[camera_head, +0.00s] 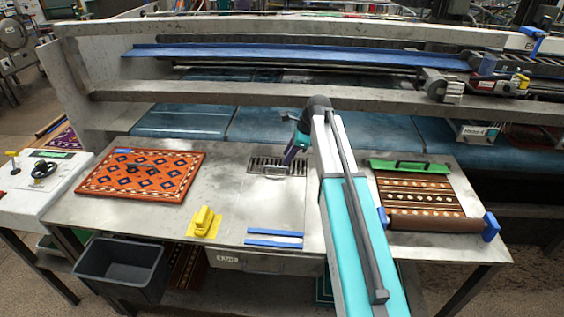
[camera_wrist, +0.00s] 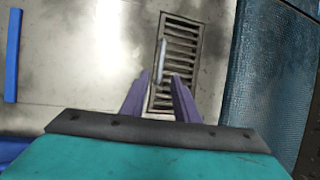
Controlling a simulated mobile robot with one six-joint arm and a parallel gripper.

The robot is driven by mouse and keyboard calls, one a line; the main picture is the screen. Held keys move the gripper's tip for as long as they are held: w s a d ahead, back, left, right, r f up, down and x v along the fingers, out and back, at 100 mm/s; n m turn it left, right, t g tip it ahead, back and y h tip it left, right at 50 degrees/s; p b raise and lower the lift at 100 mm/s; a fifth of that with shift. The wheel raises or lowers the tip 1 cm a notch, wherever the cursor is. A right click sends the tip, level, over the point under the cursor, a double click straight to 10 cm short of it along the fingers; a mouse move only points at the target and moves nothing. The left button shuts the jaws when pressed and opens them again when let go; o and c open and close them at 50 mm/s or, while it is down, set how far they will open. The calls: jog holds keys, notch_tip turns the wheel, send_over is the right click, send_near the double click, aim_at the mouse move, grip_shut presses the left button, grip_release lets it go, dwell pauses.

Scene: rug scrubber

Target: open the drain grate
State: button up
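The drain grate (camera_head: 262,166) is a dark slotted metal panel set flush in the grey table top, near the back middle. It lies flat in its frame. In the wrist view the grate (camera_wrist: 181,42) runs lengthwise away from me, with a thin pale handle (camera_wrist: 161,62) standing along its left side. My gripper (camera_wrist: 156,84) is open, its two purple fingers apart and empty. The handle shows between and just beyond the fingertips; I cannot tell the exact gap. In the head view my gripper (camera_head: 289,158) is over the right part of the grate and hides some of it.
An orange patterned rug (camera_head: 143,175) lies left, a partly rolled brown rug (camera_head: 420,196) right. A yellow brush (camera_head: 205,222) and blue strips (camera_head: 274,238) lie near the front edge. Blue textured panels (camera_head: 262,128) border the back; a grey rail (camera_head: 300,97) crosses above them.

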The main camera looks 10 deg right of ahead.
jog(key=p, duration=0.1)
send_over(283, 175)
jog(key=shift+a+f, duration=0.1)
jog(key=shift+f, duration=2.45)
grip_shut()
